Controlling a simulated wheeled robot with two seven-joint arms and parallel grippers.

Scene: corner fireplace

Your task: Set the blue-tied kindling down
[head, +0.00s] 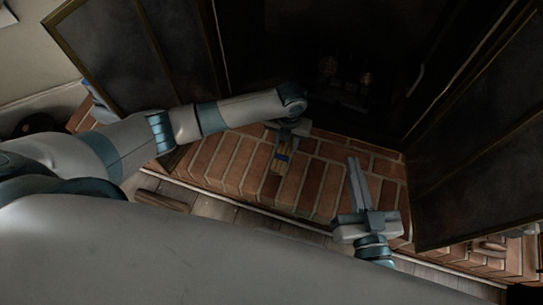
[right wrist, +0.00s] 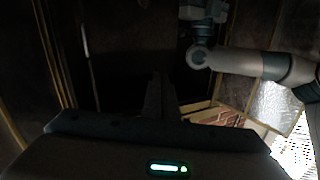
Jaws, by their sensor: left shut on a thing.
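The blue-tied kindling (head: 282,158) is a small pale bundle with a blue band, in the middle of the head view over the brick hearth (head: 230,165). My left gripper (head: 283,138) is shut on its upper end, at the end of the left arm. I cannot tell whether the bundle's lower end touches the bricks. My right gripper (head: 354,170) is to the right of the bundle, over the hearth, with its fingers together and nothing between them. The fingers also show dark in the right wrist view (right wrist: 160,98). The kindling is not distinguishable there.
The dark firebox opening (head: 330,45) lies behind the hearth, with unclear small objects inside. Dark framed screen panels stand at the left (head: 105,50) and right (head: 475,160). A piece of wood (head: 160,200) lies on the floor before the hearth. Bare bricks surround the bundle.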

